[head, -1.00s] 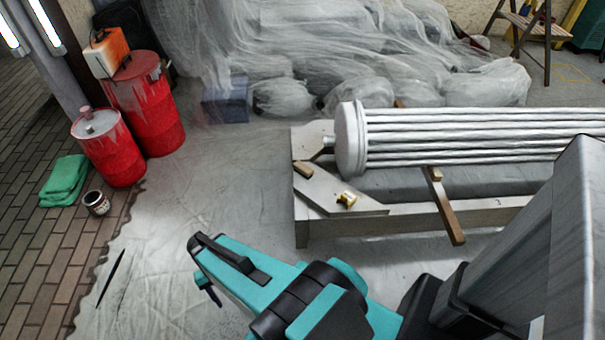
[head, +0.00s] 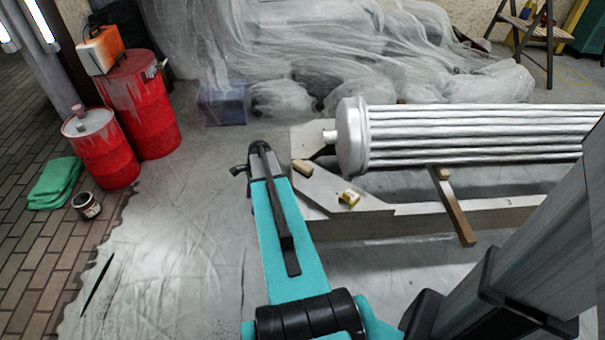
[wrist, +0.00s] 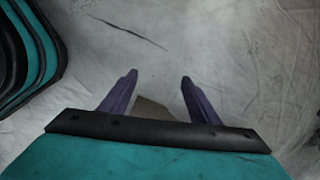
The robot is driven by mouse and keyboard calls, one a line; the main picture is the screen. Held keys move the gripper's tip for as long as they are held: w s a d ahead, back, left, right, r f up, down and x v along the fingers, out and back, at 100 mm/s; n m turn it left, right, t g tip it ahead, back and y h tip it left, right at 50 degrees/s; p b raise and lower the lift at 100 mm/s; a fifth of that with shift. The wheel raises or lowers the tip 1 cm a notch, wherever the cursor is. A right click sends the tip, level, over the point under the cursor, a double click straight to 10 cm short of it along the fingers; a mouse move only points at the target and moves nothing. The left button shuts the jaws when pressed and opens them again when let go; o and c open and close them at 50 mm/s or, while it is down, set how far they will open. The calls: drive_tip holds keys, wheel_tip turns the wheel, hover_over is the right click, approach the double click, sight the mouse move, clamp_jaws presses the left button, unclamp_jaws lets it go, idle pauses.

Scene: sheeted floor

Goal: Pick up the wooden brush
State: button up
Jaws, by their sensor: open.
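My gripper (wrist: 158,75) is open in the wrist view, its two purple fingers apart over the sheeted floor. A flat brownish piece (wrist: 155,110) shows low between the fingers, partly hidden by the gripper body; it may be the wooden brush, but I see no bristles or handle. In the head view my arm reaches up the middle, and the gripper end (head: 240,171) is over the sheet, left of the wooden trestle. The fingers are hardly seen there. No brush can be made out clearly in the head view.
Red drums (head: 142,105), a green cloth (head: 56,183) and a paint can (head: 87,206) stand left. A thin dark strip (head: 97,285) lies on the sheet.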

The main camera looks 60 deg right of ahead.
drive_tip(key=s+d+r+m+t+h+b, duration=0.1)
drive_tip(key=s+d+r+m+b, duration=0.15)
drive_tip(key=d, duration=0.55)
drive_tip(key=s+d+r+m+t+b, duration=0.15)
drive_tip(key=d+m, duration=0.25)
drive_tip(key=d, duration=0.4)
drive_tip(key=m+h+b, duration=0.2)
drive_tip(key=m, duration=0.4)
approach(303, 165)
drive_tip(key=v, duration=0.4)
drive_tip(key=shift+d+f+y, duration=0.1)
drive_tip(key=shift+d+y, duration=0.2)
drive_tip(key=shift+d, duration=0.2)
drive_tip(key=shift+b+x, duration=0.85)
drive_tip(key=shift+x, duration=3.55)
drive_tip(key=shift+w, duration=0.15)
drive_tip(key=shift+b+x, duration=1)
drive_tip(key=shift+x, duration=1.55)
drive_tip(key=shift+a, duration=0.1)
drive_tip(key=shift+f+p, duration=0.2)
drive_tip(key=shift+p, duration=0.25)
